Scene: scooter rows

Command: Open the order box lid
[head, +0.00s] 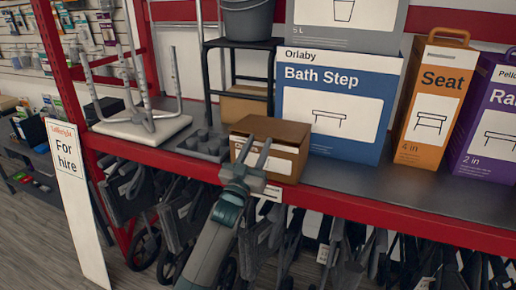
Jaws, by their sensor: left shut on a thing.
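The order box (291,166) is a small brown cardboard box with a white label on its front. It sits at the front edge of the grey shelf. Its lid (275,131) looks brown and lies down over the top. My left gripper (253,148) is at the front of the box, its two fingers reaching up across the front face to near the lid's front edge. It is shut on the lid, though the fingers hide the exact contact. They also cover part of the label. My right gripper is not in view.
The blue Bath Step box (335,105) stands close behind on the right, with an orange Seat box (428,100) beyond. A grey tray-like piece (202,146) and an upturned stool (140,125) lie left. Folded wheeled frames (130,195) hang below the red shelf edge.

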